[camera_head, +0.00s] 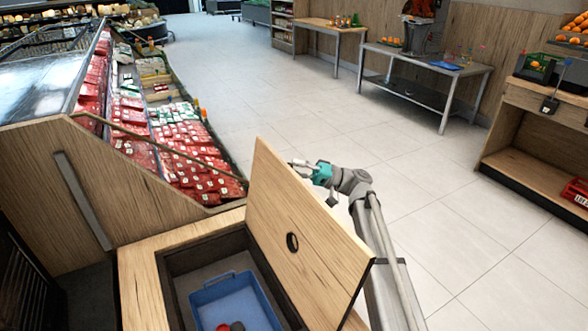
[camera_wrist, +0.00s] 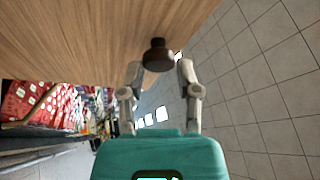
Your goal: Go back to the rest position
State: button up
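My gripper (camera_head: 298,164) is at the far side of a raised wooden lid (camera_head: 300,235), partly hidden behind its upper edge in the head view. In the wrist view, my gripper (camera_wrist: 160,68) has its two grey fingers apart, with a dark round knob (camera_wrist: 157,55) on the wooden panel (camera_wrist: 100,35) showing between their tips. I see a small gap beside the knob and cannot tell whether a finger touches it. The lid stands tilted up over an open box in a wooden counter (camera_head: 145,285). A blue bin (camera_head: 235,300) sits inside, with a red and a grey item in it.
A refrigerated case (camera_head: 170,125) with packed red goods stands at the left. A metal table (camera_head: 425,62) with a machine, a wooden table (camera_head: 320,24) and a wooden shelf (camera_head: 530,105) with oranges stand at the back and right. The tiled floor (camera_head: 440,190) between is clear.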

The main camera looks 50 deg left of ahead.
jog(key=o, duration=0.3)
jog(key=shift+s, duration=0.1)
jog(key=shift+o, duration=0.2)
jog(key=shift+d, duration=0.1)
